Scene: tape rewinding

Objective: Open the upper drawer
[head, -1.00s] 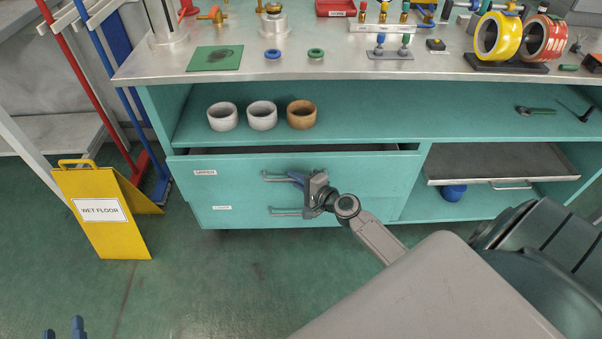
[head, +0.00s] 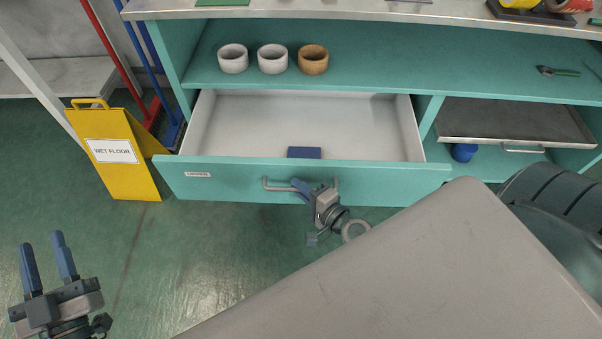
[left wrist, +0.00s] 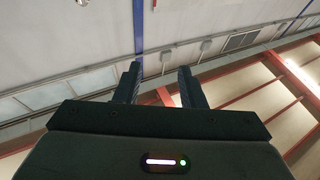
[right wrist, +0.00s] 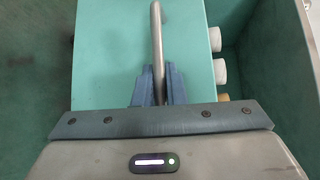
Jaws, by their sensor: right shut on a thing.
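The upper drawer (head: 230,180), teal with an "UPPER" label, stands well pulled out of the cabinet. Its pale interior shows, with a dark blue block (head: 304,153) near the front panel. My right gripper (head: 303,188) is shut on the drawer's grey bar handle (head: 280,187). In the right wrist view the blue fingers (right wrist: 155,84) close around the handle bar (right wrist: 156,40). My left gripper (head: 43,262) is open and empty above the floor at the lower left. Its spread fingers also show in the left wrist view (left wrist: 160,85), facing the wall and ceiling.
A yellow wet floor sign (head: 112,155) stands left of the drawer. Two white rings (head: 233,60) and a brown ring (head: 313,61) sit on the shelf above. A metal tray (head: 510,125) lies in the right bay. The floor at left front is clear.

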